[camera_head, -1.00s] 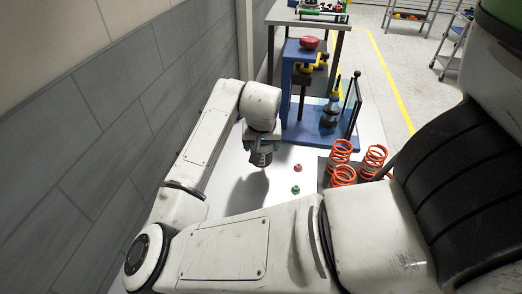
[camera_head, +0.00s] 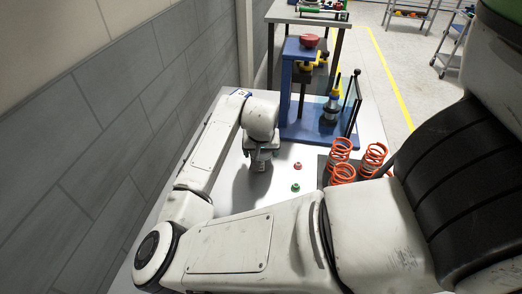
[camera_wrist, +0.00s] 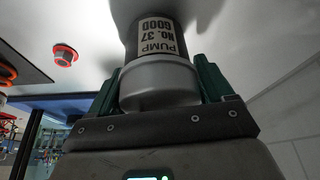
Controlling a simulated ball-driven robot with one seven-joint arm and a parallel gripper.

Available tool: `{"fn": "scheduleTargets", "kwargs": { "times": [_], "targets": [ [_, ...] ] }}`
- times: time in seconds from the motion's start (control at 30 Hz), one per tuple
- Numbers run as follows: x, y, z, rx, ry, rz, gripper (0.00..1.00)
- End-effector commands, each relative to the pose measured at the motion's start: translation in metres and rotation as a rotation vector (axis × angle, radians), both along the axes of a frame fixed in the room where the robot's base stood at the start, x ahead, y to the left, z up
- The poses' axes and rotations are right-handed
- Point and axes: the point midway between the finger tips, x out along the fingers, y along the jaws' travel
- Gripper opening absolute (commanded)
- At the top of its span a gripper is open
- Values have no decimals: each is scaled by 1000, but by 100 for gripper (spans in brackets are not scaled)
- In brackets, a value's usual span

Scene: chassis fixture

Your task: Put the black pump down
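The black pump (camera_wrist: 160,38) is grey and dark with a white label reading "PUMP NO. 37 GOOD" in the wrist view. Its grey cap sits between the two green fingers of my gripper (camera_wrist: 160,85), which are close against both sides. In the head view the pump (camera_head: 258,163) hangs below my gripper (camera_head: 261,146), roughly upright, at or just above the white table (camera_head: 275,215). Its shadow lies close beside it. Its far end is hidden in the wrist view, so I cannot tell if it touches the table.
A red knob (camera_head: 297,166) and a green knob (camera_head: 295,188) stand right of the pump. Orange springs (camera_head: 343,174) stand on a dark plate farther right. A blue fixture (camera_head: 305,133) is behind. A grey wall (camera_head: 90,140) runs along the left.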

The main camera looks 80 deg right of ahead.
Motion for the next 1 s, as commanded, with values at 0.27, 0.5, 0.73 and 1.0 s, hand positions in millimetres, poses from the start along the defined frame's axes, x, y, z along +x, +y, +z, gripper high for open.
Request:
{"fn": "scheduleTargets", "kwargs": {
  "times": [0.27, 0.5, 0.73, 1.0],
  "targets": [
    [0, 0, 1, 0, 0, 0, 100],
    [0, 1, 6, -1, -2, -1, 100],
    [-3, 14, 39, -4, -2, 0, 100],
    [-9, 34, 88, -3, -2, -1, 100]
  ]
}}
